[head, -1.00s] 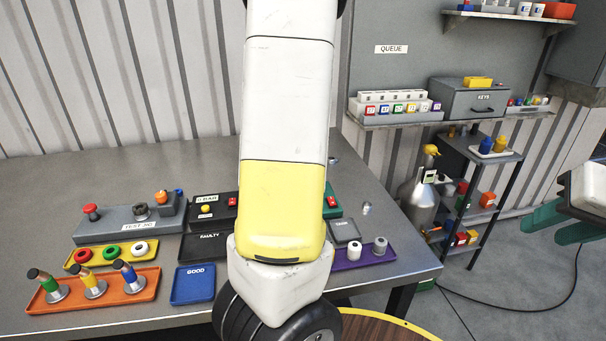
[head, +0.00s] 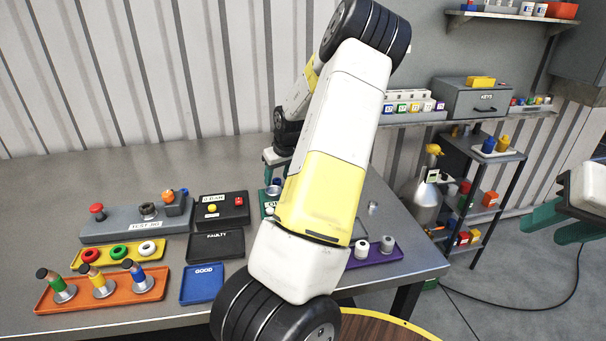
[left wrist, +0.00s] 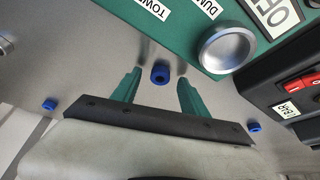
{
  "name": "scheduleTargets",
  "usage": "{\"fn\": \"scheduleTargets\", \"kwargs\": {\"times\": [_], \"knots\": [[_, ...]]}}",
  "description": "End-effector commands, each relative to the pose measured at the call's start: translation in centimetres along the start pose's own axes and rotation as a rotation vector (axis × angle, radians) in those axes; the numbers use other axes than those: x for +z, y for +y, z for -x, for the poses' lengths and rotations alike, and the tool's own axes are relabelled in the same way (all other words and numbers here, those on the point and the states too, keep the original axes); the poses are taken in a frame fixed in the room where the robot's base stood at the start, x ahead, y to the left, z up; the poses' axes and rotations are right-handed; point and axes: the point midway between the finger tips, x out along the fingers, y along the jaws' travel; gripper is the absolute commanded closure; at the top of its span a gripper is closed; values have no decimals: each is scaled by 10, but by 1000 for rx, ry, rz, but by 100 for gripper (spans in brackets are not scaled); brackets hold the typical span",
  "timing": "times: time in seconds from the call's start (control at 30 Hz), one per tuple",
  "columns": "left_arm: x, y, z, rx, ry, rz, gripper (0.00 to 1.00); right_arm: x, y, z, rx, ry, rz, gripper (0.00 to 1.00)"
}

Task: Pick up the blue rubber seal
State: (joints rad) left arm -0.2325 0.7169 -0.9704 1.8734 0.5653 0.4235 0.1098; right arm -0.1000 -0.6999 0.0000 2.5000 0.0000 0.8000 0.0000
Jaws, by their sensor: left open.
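A small blue ring (left wrist: 160,72), which looks like the blue rubber seal, lies on the grey bench in the left wrist view, beside the green panel's edge. My left gripper (left wrist: 157,79) is open, its two teal fingers on either side of the ring in the picture; I cannot tell the height gap. Two more small blue pieces lie on the bench, one at left (left wrist: 48,104) and one at right (left wrist: 254,126). In the head view my left arm hides most of this gripper and the ring. My right gripper (head: 563,224) is open and empty at the right edge.
Trays stand along the bench front: orange (head: 118,296), blue (head: 203,286), purple (head: 388,257). The bench's back left is clear.

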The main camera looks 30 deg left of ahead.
Motion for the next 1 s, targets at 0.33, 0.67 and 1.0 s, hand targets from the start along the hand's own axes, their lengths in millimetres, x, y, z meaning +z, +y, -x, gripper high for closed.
{"fn": "scheduleTargets", "kwargs": {"times": [0.33,0.67,1.0], "knots": [[0,0,-4,1,1,0,62,0,0,0,0,0,0,64],[0,0,-4,1,0,0,100,0,0,0,0,0,0,64],[-9,2,18,4,3,-2,100,0,0,0,0,0,0,64]]}}
